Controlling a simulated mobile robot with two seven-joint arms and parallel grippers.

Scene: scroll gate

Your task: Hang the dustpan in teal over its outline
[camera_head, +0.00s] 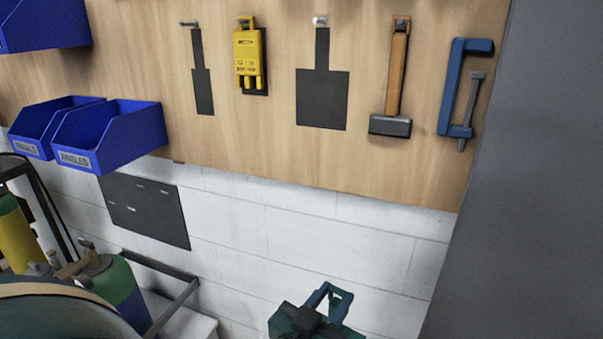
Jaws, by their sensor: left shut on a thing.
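The teal dustpan (345,298) is at the bottom centre, below the wooden board; only its upper part shows, and the rest is cut off by the picture's edge. My left gripper (312,317) is dark and shut on the dustpan, partly hiding it. The dark dustpan-shaped outline (322,98), a wide square with a narrow handle, is bare on the board. A light peg (320,21) sticks out at the top of it. My right gripper is not in view.
A yellow tool (249,58) hangs left of the outline; a hammer (396,75) and a blue clamp-like tool (457,80) hang right. Another bare narrow outline (203,80) is further left. Blue bins (125,130) jut out at left. A grey panel (530,180) bounds the right.

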